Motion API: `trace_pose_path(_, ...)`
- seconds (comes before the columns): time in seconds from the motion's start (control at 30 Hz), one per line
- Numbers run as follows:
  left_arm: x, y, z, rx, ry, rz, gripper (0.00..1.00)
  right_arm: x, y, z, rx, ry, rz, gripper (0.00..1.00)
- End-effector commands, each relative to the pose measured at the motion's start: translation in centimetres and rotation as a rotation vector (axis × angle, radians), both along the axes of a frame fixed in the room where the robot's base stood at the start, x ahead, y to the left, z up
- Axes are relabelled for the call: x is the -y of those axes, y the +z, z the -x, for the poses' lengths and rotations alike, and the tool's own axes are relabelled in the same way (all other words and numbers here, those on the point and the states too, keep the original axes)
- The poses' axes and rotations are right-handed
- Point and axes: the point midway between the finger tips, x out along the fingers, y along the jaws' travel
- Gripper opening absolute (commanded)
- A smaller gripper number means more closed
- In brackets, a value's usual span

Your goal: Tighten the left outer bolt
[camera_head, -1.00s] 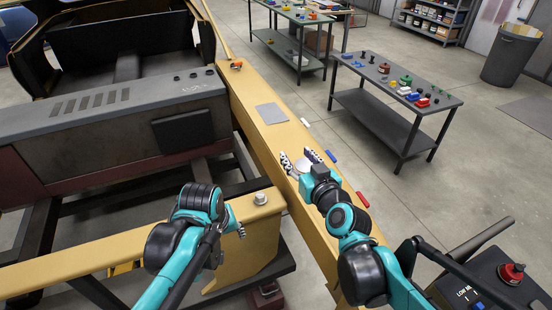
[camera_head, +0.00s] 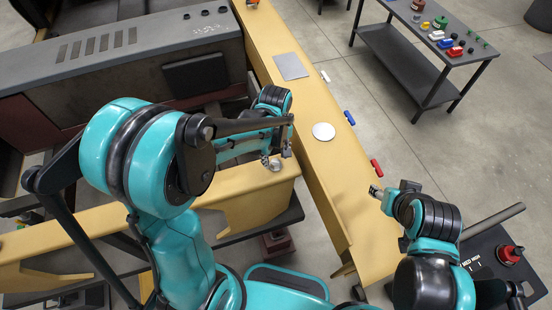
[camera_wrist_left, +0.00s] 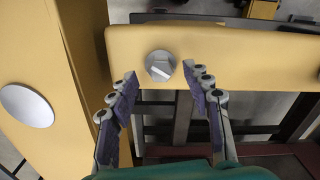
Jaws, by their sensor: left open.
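A grey hex-headed bolt (camera_wrist_left: 160,66) sits on the yellow cross beam (camera_wrist_left: 255,62), near its end, in the left wrist view. It also shows in the head view (camera_head: 275,165), partly hidden by my left gripper (camera_head: 277,152). In the wrist view my left gripper (camera_wrist_left: 160,76) is open, its two padded fingers spread on either side of the bolt. The bolt head lies near the line between the fingertips, with nothing gripped. I cannot tell whether the fingers touch the beam. My right gripper (camera_head: 390,190) is over the right edge of the long yellow rail; its opening is unclear.
The long yellow rail (camera_head: 350,200) carries a white disc (camera_head: 323,131) and a grey plate (camera_head: 291,66). Blue (camera_head: 349,118) and red (camera_head: 376,168) pieces lie along its right edge. A grey table (camera_head: 400,60) with small parts stands back right; open floor lies between.

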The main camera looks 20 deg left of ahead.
Motion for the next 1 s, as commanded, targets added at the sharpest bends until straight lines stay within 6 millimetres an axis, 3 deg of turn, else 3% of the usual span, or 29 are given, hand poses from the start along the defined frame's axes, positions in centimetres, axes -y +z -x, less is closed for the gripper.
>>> trace_pose_path(0.13,0.0,-1.5,0.0,0.000,0.000,0.000,0.49,0.0,-0.3,0.0,0.001,0.001,0.000,0.47)
trace_pose_path(0.43,0.0,-1.8,0.0,0.000,-0.001,0.000,0.49,0.0,-0.3,0.0,0.001,0.001,0.000,0.47)
trace_pose_path(0.47,0.0,-1.8,0.0,0.000,-0.001,0.000,0.47,0.0,-0.3,0.0,0.001,0.001,0.000,0.47)
trace_pose_path(0.63,0.0,-1.7,0.0,0.000,-0.001,0.000,0.02,0.0,-0.3,0.0,0.001,0.001,0.000,0.47)
trace_pose_path(1.0,0.0,-1.8,0.0,0.000,-0.033,0.000,0.00,0.0,-0.5,0.0,0.001,0.001,0.000,0.47)
